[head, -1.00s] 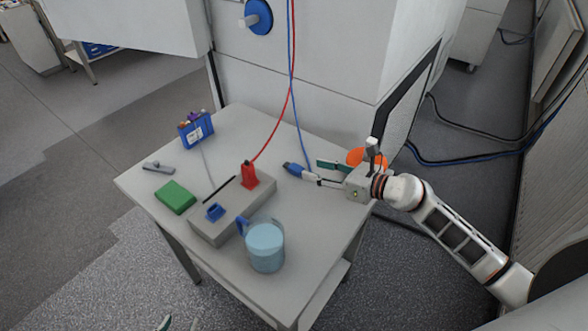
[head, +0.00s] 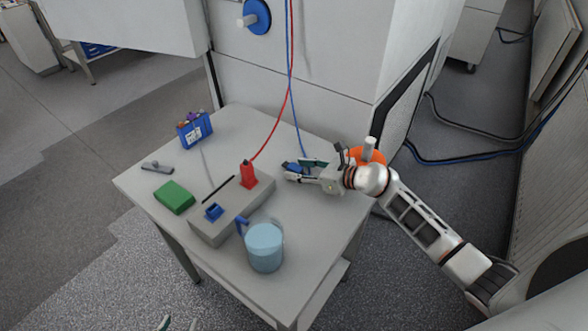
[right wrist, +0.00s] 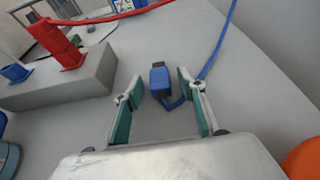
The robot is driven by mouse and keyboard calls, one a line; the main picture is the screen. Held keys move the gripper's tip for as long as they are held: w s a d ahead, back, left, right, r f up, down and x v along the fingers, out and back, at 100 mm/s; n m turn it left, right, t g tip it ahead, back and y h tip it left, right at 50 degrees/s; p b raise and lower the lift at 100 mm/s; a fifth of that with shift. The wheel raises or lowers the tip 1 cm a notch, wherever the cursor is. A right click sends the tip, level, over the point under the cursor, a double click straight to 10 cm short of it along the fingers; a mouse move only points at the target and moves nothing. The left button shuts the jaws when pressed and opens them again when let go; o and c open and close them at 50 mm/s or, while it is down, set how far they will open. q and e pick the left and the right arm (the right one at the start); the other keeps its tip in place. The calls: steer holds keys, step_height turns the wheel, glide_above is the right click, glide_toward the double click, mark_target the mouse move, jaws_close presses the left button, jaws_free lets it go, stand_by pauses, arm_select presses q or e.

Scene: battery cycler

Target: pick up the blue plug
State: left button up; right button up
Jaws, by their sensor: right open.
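The blue plug (head: 291,167) lies on the table at the end of a blue cable, partly hidden by my right gripper in the head view. My right gripper (head: 304,170) is open, with its fingers around the plug. In the right wrist view the blue plug (right wrist: 160,84) sits between the tips of the open right gripper (right wrist: 160,88), with a gap on both sides and nothing held. My left gripper (head: 180,324) shows only as two separate fingertips at the bottom edge, apart and empty.
A grey block (head: 220,222) with a red plug (head: 248,174) standing on it is left of my right gripper. An orange object (head: 366,156) is behind my right wrist.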

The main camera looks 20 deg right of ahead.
mark_target(300, 169)
steer(key=c, duration=1.1)
steer(key=shift+c, duration=0.2)
steer(key=shift+r, duration=0.1)
steer(key=shift+r, duration=0.5)
step_height(300, 169, up, 6)
steer(key=shift+r+p, duration=0.15)
steer(key=shift+p, duration=0.65)
arm_select(q)
steer(key=shift+s+a+r, duration=0.2)
steer(key=shift+a+r, duration=0.05)
steer(key=shift+r, duration=0.25)
arm_select(e)
step_height(300, 169, up, 13)
steer(key=shift+f, duration=0.2)
